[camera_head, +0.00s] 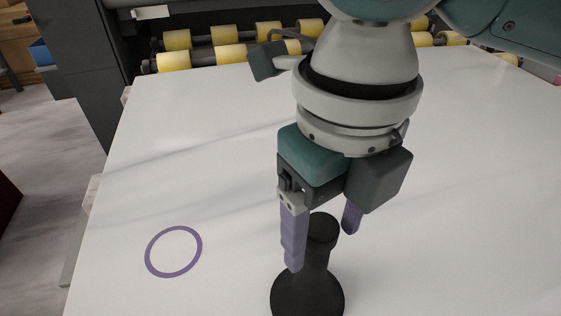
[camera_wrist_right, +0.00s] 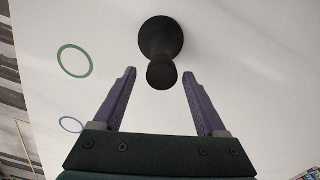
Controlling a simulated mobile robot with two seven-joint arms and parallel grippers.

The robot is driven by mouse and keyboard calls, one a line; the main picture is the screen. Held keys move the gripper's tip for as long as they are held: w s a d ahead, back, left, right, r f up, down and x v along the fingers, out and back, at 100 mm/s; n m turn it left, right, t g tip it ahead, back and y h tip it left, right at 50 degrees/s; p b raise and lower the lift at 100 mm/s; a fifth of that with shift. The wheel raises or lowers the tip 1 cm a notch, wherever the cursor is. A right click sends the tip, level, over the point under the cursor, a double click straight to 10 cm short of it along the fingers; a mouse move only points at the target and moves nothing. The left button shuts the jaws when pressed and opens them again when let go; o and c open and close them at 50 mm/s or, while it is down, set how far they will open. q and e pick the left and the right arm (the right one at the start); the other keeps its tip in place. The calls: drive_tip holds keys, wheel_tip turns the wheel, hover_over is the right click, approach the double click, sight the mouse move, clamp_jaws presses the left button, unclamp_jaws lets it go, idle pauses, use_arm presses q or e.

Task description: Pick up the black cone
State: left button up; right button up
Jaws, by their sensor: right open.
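The black cone (camera_head: 309,290) stands upright on the white slab, with a wide base and a narrower knobbed top, at the bottom middle of the head view. My right gripper (camera_head: 322,245) is open, its two purple fingers pointing down at the cone's top, one finger on the left of it and the other behind to the right. In the right wrist view the cone (camera_wrist_right: 160,45) shows just beyond and between the open fingertips (camera_wrist_right: 159,76), with no clear contact. The cone's lower edge is cut off in the head view. My left gripper is not in view.
The white slab (camera_head: 230,130) is mostly clear. A purple ring (camera_head: 149,262) is marked on it to the left of the cone. The right wrist view shows a green ring (camera_wrist_right: 60,67) and a blue ring (camera_wrist_right: 62,126). Yellow rollers (camera_head: 173,61) line the slab's far edge.

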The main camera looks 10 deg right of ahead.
sight(314, 259)
drive_tip(key=shift+a+f, duration=0.1)
drive_tip(key=shift+f, duration=0.6)
drive_tip(key=f, duration=0.5)
drive_tip(key=shift+w+f+b, duration=0.35)
drive_tip(key=shift+w+f, duration=0.05)
clamp_jaws()
idle(0.5)
